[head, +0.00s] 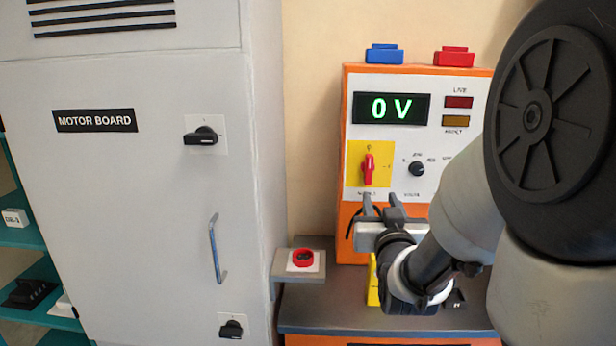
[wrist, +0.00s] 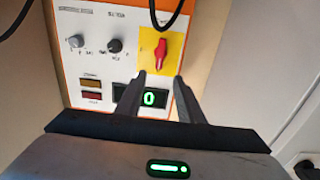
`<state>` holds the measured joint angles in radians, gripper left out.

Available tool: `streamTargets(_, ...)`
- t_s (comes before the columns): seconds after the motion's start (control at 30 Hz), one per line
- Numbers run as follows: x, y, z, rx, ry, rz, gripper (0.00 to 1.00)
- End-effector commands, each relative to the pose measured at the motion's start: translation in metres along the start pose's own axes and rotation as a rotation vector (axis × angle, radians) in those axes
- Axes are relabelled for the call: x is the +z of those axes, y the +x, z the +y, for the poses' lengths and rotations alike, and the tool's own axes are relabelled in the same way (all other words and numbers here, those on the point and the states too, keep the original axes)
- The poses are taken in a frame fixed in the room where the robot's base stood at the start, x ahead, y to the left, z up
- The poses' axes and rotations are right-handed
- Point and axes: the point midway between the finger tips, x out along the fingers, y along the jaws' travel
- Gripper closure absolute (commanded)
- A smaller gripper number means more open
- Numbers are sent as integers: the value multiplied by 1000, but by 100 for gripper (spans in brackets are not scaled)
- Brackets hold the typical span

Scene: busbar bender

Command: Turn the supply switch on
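The supply switch is a red rotary handle (head: 368,169) on a yellow plate (head: 383,153), at the lower left of the white front panel of an orange-framed test unit (head: 345,225). Its handle stands upright. The wrist view shows the panel upside down, with the red handle (wrist: 160,50) just beyond my fingertips. My gripper (head: 380,199) is just below the switch in the head view. Its two fingers are apart and empty, pointing at the panel, and they also show in the wrist view (wrist: 160,76). I see no contact with the handle.
The display (head: 391,108) reads 0 V; the red lamp (head: 459,102) and amber lamp (head: 456,121) look dim. A black knob (head: 417,169) sits right of the switch. A red button (head: 303,257) is at lower left. The grey motor board cabinet (head: 150,240) stands left.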

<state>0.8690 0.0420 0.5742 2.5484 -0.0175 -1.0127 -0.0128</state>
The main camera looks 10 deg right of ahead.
Motion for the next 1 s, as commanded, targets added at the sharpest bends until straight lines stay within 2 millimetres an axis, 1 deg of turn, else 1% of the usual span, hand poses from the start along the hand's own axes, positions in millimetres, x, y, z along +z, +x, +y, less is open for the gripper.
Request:
streamTargets(0.1, -6, 6, 0, -2, 4, -1, 66)
streamTargets(0.37, -7, 27, -1, -2, 5, -5, 66)
streamTargets(0.43, -1, 41, -1, -1, 4, 0, 66)
streamTargets(0.8, -2, 123, 0, 1, 4, 1, 66)
streamTargets(0.9, -1, 141, 0, 0, 3, 0, 66)
streamTargets(1.0, -1, 156, -1, -1, 3, -1, 66)
